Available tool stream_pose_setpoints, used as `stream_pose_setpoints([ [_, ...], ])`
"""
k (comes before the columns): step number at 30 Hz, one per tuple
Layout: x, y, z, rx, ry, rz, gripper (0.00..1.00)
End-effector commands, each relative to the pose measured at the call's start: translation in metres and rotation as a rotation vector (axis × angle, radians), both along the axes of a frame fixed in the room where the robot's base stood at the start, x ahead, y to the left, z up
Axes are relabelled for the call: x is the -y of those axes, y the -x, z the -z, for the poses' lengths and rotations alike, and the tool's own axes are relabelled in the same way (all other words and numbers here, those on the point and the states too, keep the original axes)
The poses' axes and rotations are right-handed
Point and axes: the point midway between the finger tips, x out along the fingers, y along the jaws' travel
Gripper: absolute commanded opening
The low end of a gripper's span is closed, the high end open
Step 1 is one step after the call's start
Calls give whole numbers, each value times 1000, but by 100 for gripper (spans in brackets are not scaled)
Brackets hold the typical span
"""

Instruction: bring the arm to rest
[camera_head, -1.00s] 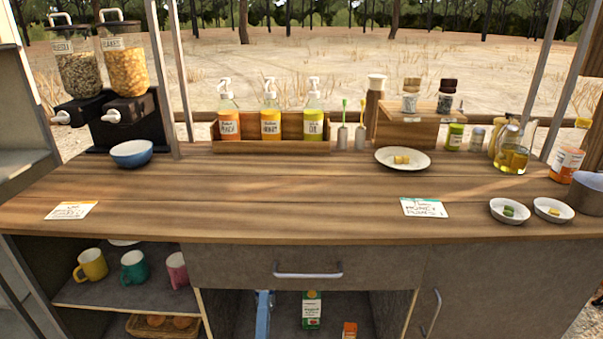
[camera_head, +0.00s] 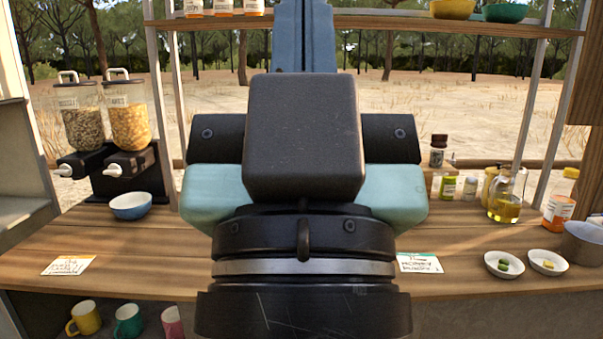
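My arm stands upright in the middle of the head view, close to the camera. My gripper (camera_head: 303,35) seems to be the blue part at the top, cut by the upper frame edge. A dark block, teal side parts and a black wrist with a silver ring show below it. The fingertips are not clearly visible, so I cannot tell whether it is open or shut. I see no object held. The arm hides the middle of the wooden counter (camera_head: 150,235) and what stands there.
A blue bowl (camera_head: 131,206) and two cereal dispensers (camera_head: 130,130) stand at left. Two small dishes (camera_head: 548,263), an oil jug (camera_head: 506,200) and a pot (camera_head: 583,243) stand at right. An overhead shelf (camera_head: 400,24) holds bowls and bottles. Mugs (camera_head: 127,321) sit below the counter.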

Motion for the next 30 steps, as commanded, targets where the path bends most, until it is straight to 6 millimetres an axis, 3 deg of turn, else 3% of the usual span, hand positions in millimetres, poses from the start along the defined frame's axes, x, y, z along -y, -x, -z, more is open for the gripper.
stream_pose_setpoints([
  [1,0,0,-29,0,-1,-2,0],
  [15,-2,-1,-162,-2,-1,-7,0],
  [21,-2,-1,-185,-2,-1,-9,0],
  [30,-2,-1,-185,-1,-1,-9,0],
])
